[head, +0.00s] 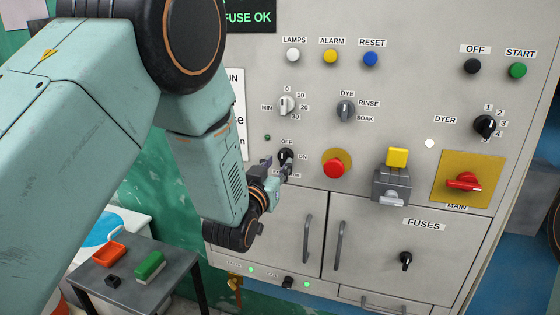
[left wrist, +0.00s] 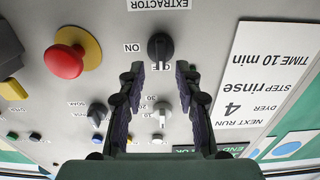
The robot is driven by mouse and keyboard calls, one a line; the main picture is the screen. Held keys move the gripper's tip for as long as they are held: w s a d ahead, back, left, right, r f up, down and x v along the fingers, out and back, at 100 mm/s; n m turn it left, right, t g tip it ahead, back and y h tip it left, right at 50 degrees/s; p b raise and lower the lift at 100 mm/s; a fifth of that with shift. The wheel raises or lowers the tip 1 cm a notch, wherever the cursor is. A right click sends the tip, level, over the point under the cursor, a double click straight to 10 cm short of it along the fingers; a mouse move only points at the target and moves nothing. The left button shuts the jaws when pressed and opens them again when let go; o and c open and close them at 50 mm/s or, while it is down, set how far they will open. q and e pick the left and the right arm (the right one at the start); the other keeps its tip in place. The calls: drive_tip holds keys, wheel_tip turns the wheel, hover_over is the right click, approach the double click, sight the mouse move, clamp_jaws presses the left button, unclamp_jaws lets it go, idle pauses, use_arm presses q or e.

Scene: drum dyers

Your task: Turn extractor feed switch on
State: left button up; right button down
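The extractor feed switch (head: 285,155) is a black rotary knob on the grey panel, with OFF above it and ON to its right. Its lower label is partly hidden by my left gripper (head: 276,167). In the left wrist view the panel is upside down, and the knob (left wrist: 160,48) has its grip bar upright, in line with the partly hidden OFF label. My left gripper's fingers (left wrist: 160,72) are open, one to each side just short of the knob, with nothing between them. Whether they touch it cannot be told. My right gripper is not in view.
A red mushroom button (head: 334,168) on a yellow plate is just right of the switch. A timer knob (head: 287,105) and a dye knob (head: 346,110) are above. Door handles (head: 308,238) stick out below. A small table (head: 185,268) stands at the lower left.

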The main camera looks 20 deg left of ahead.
sight(282, 161)
use_arm(q)
drive_tip(key=w, duration=0.1)
drive_tip(key=w+f, duration=0.1)
drive_tip(key=w, duration=0.1)
drive_tip(key=shift+w+a, duration=0.1)
drive_tip(key=shift+w, duration=0.2)
drive_tip(key=shift+s+r, duration=0.3)
drive_tip(key=shift+s, duration=0.3)
drive_tip(key=shift+c, duration=1.1)
drive_tip(key=shift+w+f, duration=0.3)
drive_tip(key=shift+w, duration=0.2)
drive_tip(key=c, duration=0.4)
drive_tip(key=shift+s, duration=0.15)
clamp_jaws()
